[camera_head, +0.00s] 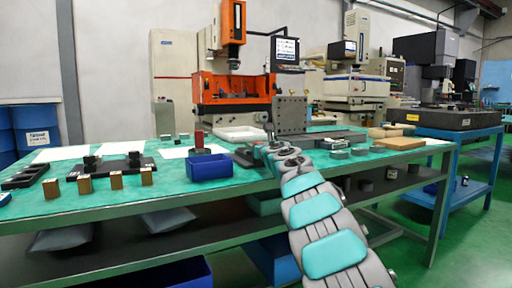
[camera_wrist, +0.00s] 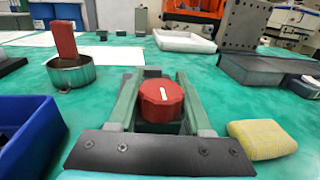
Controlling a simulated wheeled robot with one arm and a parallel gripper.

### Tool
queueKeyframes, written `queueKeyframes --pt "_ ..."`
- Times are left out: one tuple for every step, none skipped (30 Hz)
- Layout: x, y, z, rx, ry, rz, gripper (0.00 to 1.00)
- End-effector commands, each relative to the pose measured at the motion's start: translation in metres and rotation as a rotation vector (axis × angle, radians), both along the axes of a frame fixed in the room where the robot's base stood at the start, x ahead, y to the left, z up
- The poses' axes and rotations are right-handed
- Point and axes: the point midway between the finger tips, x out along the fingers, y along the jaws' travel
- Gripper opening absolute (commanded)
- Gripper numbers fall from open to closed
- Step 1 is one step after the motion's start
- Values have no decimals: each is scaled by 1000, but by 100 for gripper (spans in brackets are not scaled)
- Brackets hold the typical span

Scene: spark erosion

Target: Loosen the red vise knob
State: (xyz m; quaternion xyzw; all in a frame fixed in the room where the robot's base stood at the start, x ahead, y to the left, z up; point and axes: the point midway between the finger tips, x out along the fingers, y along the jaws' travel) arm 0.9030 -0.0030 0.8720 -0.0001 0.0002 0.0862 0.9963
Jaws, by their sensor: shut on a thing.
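The red knob (camera_wrist: 162,102) has a white line on its top face and sits low in the middle of the wrist view. My gripper (camera_wrist: 161,84) has one finger on each side of it and is shut on it. The white line runs nearly up and down in the picture. The vise body under the knob is mostly hidden, so I cannot tell its shape. In the head view my arm reaches over the bench's front edge and hides the knob.
A blue bin (camera_head: 209,167) stands left of my gripper on the green bench (camera_head: 165,178). A red block (camera_wrist: 66,38) stands at a round metal tin (camera_wrist: 70,73). A yellow cloth-like pad (camera_wrist: 262,139) lies close on the right. A drilled grey plate (camera_head: 291,115) rises behind.

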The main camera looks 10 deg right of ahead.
Motion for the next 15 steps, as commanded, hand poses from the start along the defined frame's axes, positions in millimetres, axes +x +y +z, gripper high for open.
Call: queueKeyframes --pt "0 0 1 0 -1 0 0" --pt "0 0 1 0 -1 0 0" --pt "0 0 1 0 -1 0 50" --pt "0 0 1 0 -1 0 54" --pt "0 0 0 0 -1 0 57" --pt "0 0 0 0 -1 0 62" --pt "0 0 0 0 -1 0 65" --pt "0 0 0 0 -1 0 68" --pt "0 0 0 0 -1 0 73" --pt "0 0 1 0 -1 0 76" --pt "0 0 0 0 -1 0 80" --pt "0 0 0 0 -1 0 80" --pt "0 0 0 0 -1 0 80" --pt "0 0 0 0 -1 0 80" --pt "0 0 0 0 0 0 80"
